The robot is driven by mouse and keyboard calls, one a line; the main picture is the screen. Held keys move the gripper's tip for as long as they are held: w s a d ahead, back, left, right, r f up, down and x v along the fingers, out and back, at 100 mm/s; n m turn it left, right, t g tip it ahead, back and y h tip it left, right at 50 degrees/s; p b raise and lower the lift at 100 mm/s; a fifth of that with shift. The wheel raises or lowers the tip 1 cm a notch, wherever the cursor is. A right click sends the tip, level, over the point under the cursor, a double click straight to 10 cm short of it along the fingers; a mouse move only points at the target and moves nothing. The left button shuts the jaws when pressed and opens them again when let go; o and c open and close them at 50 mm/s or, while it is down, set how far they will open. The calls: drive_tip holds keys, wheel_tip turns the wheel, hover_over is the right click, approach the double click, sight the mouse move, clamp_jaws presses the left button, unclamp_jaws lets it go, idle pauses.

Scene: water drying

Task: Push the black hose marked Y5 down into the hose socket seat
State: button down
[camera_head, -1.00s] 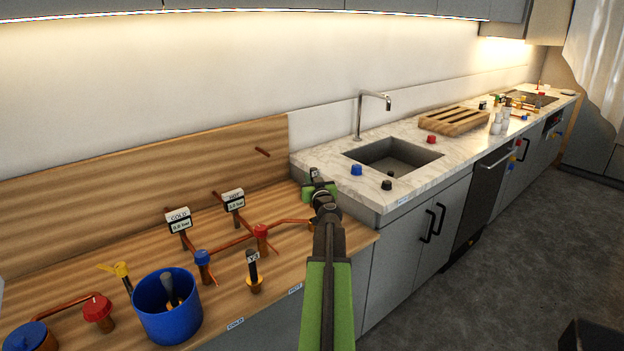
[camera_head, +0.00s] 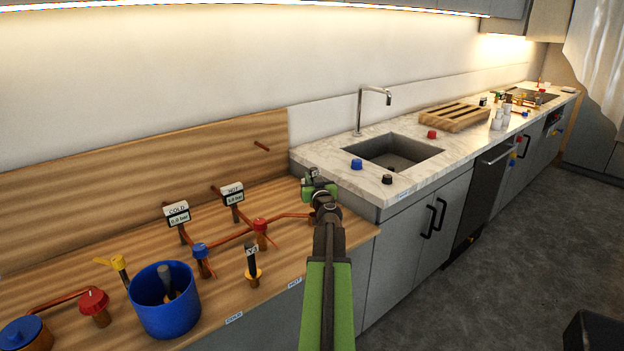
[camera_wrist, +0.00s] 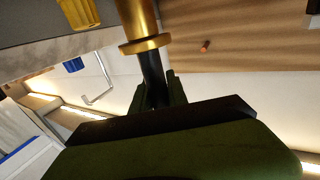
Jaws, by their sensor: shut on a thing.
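My gripper (camera_head: 318,186) is at the right end of the wooden bench, near the sink counter. In the wrist view its jaws are shut on a dark hose (camera_wrist: 152,70). A flanged brass piece (camera_wrist: 142,30) is in line with this hose at the frame's top; the view appears upside down. The brass piece and lower hose are hidden behind my gripper in the head view. No marking shows on the held hose. Another black hose (camera_head: 251,258) with a small white label stands upright on a brass fitting (camera_head: 253,279) to the left; its second character is hard to read.
A blue cup (camera_head: 165,312) stands at the front left. Copper pipes with a blue valve (camera_head: 199,251) and a red valve (camera_head: 260,226) run across the bench. COLD (camera_head: 177,213) and HOT (camera_head: 232,193) gauges stand behind. The sink (camera_head: 392,152) lies to the right.

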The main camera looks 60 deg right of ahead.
wheel_tip(320, 180, down, 7)
drive_tip(key=b, duration=0.7)
idle(1.8)
drive_tip(key=c, duration=1.2)
unclamp_jaws()
drive_tip(key=shift+a+f, duration=0.1)
